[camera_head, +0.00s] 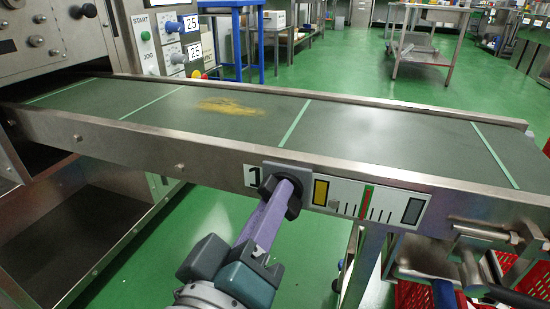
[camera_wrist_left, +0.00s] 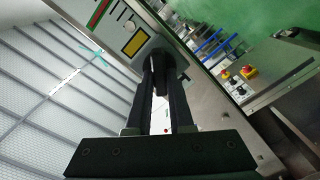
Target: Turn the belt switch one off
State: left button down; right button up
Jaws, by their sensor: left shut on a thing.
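Belt switch one is a black knob (camera_head: 293,203) on a metal plate on the conveyor's front side rail, beside a label with the number 1 (camera_head: 252,176). My left gripper (camera_head: 279,196) reaches up to it from below and is shut on the knob. In the left wrist view the two dark fingers (camera_wrist_left: 162,88) lie on either side of the dark knob (camera_wrist_left: 165,65), which they partly hide. The knob's exact pointing direction is hard to read. My right gripper is not in view.
A scale panel (camera_head: 368,201) with a yellow square, a red mark and a dark square sits right of the knob. The green belt (camera_head: 350,130) carries a yellow-brown patch (camera_head: 229,107). A control box with buttons (camera_head: 172,40) stands behind. Red crates (camera_head: 415,296) are below right.

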pick_arm(q)
jog(key=n, duration=0.4)
jog(key=n+b, duration=0.1)
jog(key=n, duration=0.2)
jog(key=shift+f+n, duration=0.2)
jog(key=shift+n, duration=0.5)
jog(key=c, duration=0.8)
grip_release()
jog(key=shift+a, duration=0.1)
